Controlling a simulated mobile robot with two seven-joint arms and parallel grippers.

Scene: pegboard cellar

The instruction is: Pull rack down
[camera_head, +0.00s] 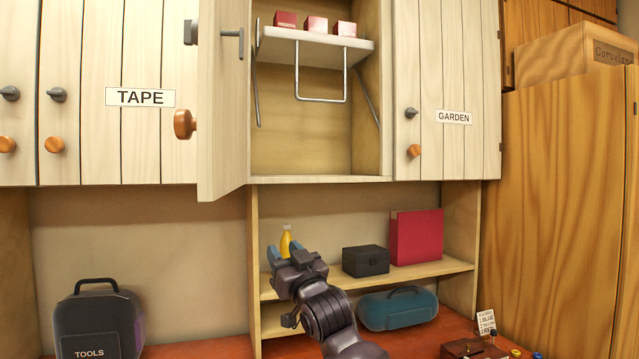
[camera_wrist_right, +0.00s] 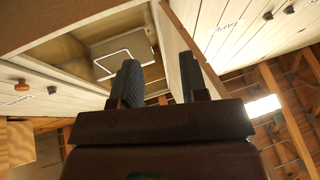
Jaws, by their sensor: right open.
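The white pull-down rack (camera_head: 315,41) sits high inside the open cupboard, with three small red boxes (camera_head: 316,25) on it. A grey wire handle (camera_head: 322,99) hangs below its front, and thin arms run down at its sides. The rack (camera_wrist_right: 122,42) and its handle also show in the right wrist view, tilted, beyond the fingers. My right gripper (camera_head: 283,251) is open and empty, below the cupboard and in front of the lower shelf, apart from the handle. In the right wrist view my right gripper (camera_wrist_right: 160,84) shows its two dark fingers spread. My left gripper is not in view.
The open cupboard door (camera_head: 222,100) juts out to the left of the rack. A yellow bottle (camera_head: 286,242) stands behind my right gripper. A dark box (camera_head: 365,261), a red binder (camera_head: 416,237) and a teal case (camera_head: 397,308) are at right. A tools bag (camera_head: 98,322) stands at left.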

